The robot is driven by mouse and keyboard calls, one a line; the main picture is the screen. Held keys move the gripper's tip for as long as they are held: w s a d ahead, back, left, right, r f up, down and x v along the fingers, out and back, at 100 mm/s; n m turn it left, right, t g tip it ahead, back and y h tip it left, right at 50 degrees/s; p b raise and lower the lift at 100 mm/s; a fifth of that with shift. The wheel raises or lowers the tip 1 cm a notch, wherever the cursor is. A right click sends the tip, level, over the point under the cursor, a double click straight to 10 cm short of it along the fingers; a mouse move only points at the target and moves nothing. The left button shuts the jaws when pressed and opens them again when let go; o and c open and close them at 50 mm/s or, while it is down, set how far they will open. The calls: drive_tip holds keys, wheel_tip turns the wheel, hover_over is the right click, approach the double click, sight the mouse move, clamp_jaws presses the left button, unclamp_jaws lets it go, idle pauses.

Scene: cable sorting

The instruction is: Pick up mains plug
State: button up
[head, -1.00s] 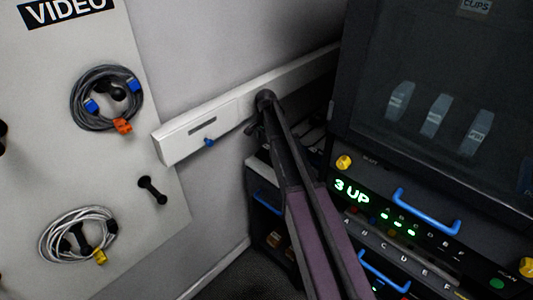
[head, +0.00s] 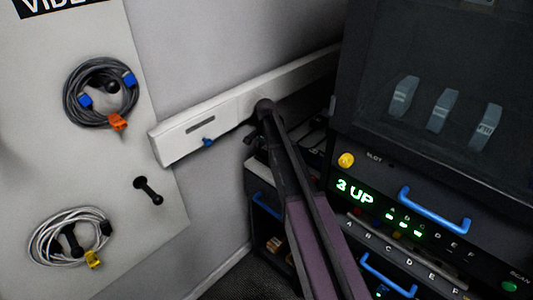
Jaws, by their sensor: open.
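I cannot make out a mains plug in the head view. A dark grey cable coil (head: 70,97) with blue ends and an orange tie hangs on a peg on the light panel at left. A pale cable coil (head: 37,240) with dark ends and a yellow tie hangs below it. My gripper is not in view.
The panel (head: 155,90) has an empty dark peg (head: 148,190). A rack (head: 440,220) with blue handles fills the right. Little floor shows.

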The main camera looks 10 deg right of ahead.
sight(265, 149)
drive_tip(key=c, duration=1.3)
drive_tip(key=shift+r, duration=0.2)
wheel_tip(265, 149, up, 3)
drive_tip(key=p, duration=0.3)
drive_tip(key=shift+f, duration=0.1)
drive_tip(key=s, duration=0.5)
drive_tip(key=s+d+r+p, duration=0.1)
drive_tip(key=s, duration=0.4)
drive_tip(key=s+p, duration=0.1)
drive_tip(key=s, duration=0.5)
drive_tip(key=shift+d+r, duration=0.25)
drive_tip(key=shift+r, duration=0.15)
drive_tip(key=shift+r, duration=0.1)
drive_tip(key=shift+r+p, duration=1.65)
drive_tip(key=shift+p, duration=0.1)
